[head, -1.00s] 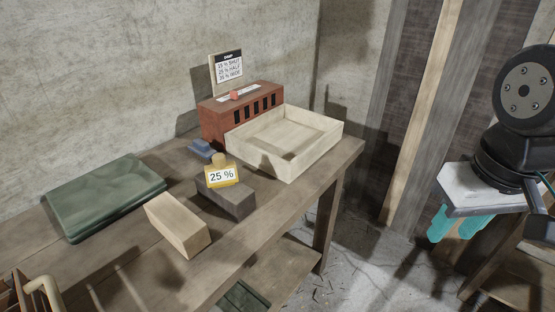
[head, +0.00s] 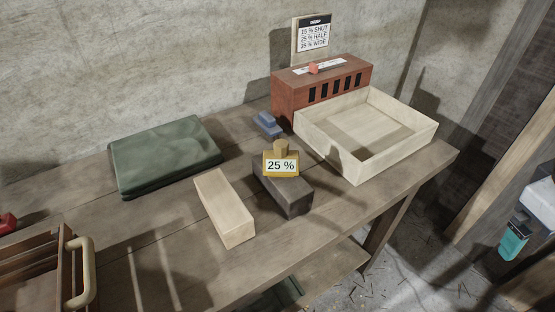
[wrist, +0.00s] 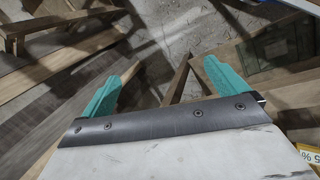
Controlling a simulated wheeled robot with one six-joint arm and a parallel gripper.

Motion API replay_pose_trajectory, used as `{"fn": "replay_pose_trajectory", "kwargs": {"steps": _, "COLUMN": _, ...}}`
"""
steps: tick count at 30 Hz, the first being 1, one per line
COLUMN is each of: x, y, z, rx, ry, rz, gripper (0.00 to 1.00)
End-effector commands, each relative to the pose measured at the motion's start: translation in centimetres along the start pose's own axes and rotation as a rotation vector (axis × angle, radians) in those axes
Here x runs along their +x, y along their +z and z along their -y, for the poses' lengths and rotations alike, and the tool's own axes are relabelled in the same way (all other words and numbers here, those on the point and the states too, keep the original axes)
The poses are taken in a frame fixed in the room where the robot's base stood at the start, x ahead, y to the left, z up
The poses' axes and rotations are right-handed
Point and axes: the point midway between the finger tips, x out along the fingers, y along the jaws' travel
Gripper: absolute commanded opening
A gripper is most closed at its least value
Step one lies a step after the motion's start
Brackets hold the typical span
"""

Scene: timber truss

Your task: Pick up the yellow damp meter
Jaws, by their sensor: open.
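The yellow damp meter (head: 281,162) stands on a dark block (head: 284,190) on the workbench in the head view. Its white face reads 25 % and a round tan knob tops it. A sliver of the meter also shows at the lower right edge of the wrist view (wrist: 311,156). My gripper (wrist: 160,85) is open and empty in the wrist view, its teal fingers wide apart. In the head view only part of it (head: 513,240) shows at the right edge, off the bench and well to the right of the meter.
A pale wood block (head: 224,208) lies left of the meter. A green folded cloth (head: 163,152), a small blue item (head: 266,125), a brick-red slotted box (head: 322,88) and a pale open tray (head: 419,134) share the bench. A damp sign (head: 313,35) stands behind. A slatted wooden crate (head: 70,262) is at lower left.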

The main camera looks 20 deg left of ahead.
Motion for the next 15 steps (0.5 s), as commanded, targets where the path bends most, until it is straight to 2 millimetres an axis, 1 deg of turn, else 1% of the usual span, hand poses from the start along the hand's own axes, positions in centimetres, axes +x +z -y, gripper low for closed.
{"fn": "replay_pose_trajectory", "kwargs": {"steps": 1, "x": 0.5, "y": -1.8, "z": 0.0, "rx": -0.162, "ry": 0.085, "rz": 0.016, "gripper": 0.98}}
{"fn": "replay_pose_trajectory", "kwargs": {"steps": 2, "x": 0.6, "y": -3.0, "z": -0.1, "rx": -0.260, "ry": 0.144, "rz": 0.020, "gripper": 0.98}}
{"fn": "replay_pose_trajectory", "kwargs": {"steps": 3, "x": 0.7, "y": -4.6, "z": -0.1, "rx": -0.391, "ry": 0.222, "rz": 0.024, "gripper": 0.98}}
{"fn": "replay_pose_trajectory", "kwargs": {"steps": 5, "x": 0.6, "y": -7.4, "z": 0.4, "rx": -0.589, "ry": 0.342, "rz": 0.022, "gripper": 0.98}}
{"fn": "replay_pose_trajectory", "kwargs": {"steps": 6, "x": 0.4, "y": -9.4, "z": 1.1, "rx": -0.723, "ry": 0.423, "rz": 0.017, "gripper": 0.98}}
{"fn": "replay_pose_trajectory", "kwargs": {"steps": 8, "x": 0.0, "y": -12.5, "z": 2.7, "rx": -0.925, "ry": 0.547, "rz": 0.003, "gripper": 0.98}}
{"fn": "replay_pose_trajectory", "kwargs": {"steps": 9, "x": -0.3, "y": -14.6, "z": 4.2, "rx": -1.061, "ry": 0.631, "rz": -0.009, "gripper": 0.98}}
{"fn": "replay_pose_trajectory", "kwargs": {"steps": 11, "x": -1.0, "y": -17.5, "z": 7.2, "rx": -1.264, "ry": 0.761, "rz": -0.033, "gripper": 0.98}}
{"fn": "replay_pose_trajectory", "kwargs": {"steps": 12, "x": -1.4, "y": -19.3, "z": 9.6, "rx": -1.397, "ry": 0.848, "rz": -0.053, "gripper": 0.98}}
{"fn": "replay_pose_trajectory", "kwargs": {"steps": 14, "x": -2.0, "y": -21.5, "z": 13.7, "rx": -1.589, "ry": 0.979, "rz": -0.085, "gripper": 0.98}}
{"fn": "replay_pose_trajectory", "kwargs": {"steps": 15, "x": -2.4, "y": -22.6, "z": 16.6, "rx": -1.709, "ry": 1.062, "rz": -0.107, "gripper": 0.98}}
